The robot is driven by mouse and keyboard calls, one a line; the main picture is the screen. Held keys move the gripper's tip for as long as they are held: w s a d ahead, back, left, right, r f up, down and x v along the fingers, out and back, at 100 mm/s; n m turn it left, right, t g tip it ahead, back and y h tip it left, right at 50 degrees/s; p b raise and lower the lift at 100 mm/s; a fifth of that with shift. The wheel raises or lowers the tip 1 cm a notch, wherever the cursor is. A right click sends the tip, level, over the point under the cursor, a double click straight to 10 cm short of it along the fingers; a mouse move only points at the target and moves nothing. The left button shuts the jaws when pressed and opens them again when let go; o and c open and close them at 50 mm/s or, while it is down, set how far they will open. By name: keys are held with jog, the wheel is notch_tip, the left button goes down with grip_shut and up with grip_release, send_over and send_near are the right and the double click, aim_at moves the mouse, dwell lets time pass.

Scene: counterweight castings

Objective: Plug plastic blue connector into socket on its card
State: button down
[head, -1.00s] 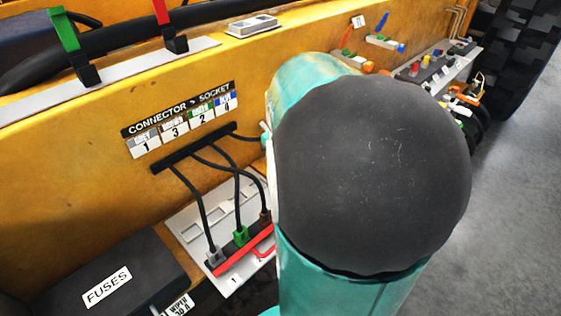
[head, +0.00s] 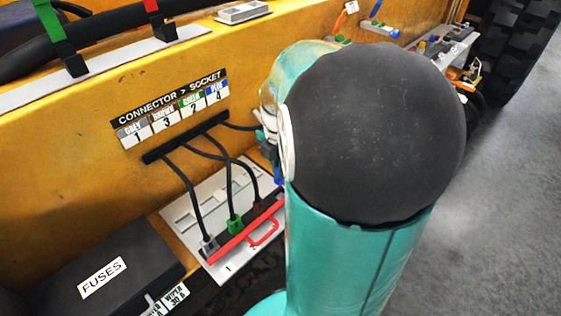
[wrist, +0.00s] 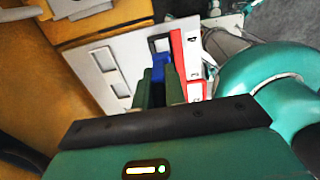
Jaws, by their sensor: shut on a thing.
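The blue connector (wrist: 158,66) is between the two green fingers of my gripper (wrist: 162,88) in the wrist view, in front of the white panel. In the head view a bit of blue (head: 278,174) shows beside my arm. The card (head: 172,110) pairs blue with socket 4, grey with 1, brown with 3 and green with 2. The socket strip (head: 222,242) has a red edge and holds the grey (head: 209,244), green (head: 235,226) and brown (head: 258,206) connectors. Its far end is hidden behind my arm. I cannot tell whether the blue connector touches the strip.
Black cables run from a dark bar (head: 186,138) on the yellow wall. A red handle (head: 264,234) sticks out from the strip. A black fuse box (head: 105,270) stands at lower left. A tyre (head: 515,50) is at the far right, with open grey floor beside it.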

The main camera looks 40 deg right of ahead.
jog(key=shift+f, duration=2.05)
jog(key=shift+f, duration=1.45)
jog(key=c, duration=1.4)
grip_release()
jog(key=shift+o, duration=0.2)
jog(key=shift+s, duration=0.1)
jog(key=shift+r, duration=0.1)
jog(key=r, duration=1.3)
jog(key=shift+w+r, duration=0.2)
jog(key=shift+r, duration=0.15)
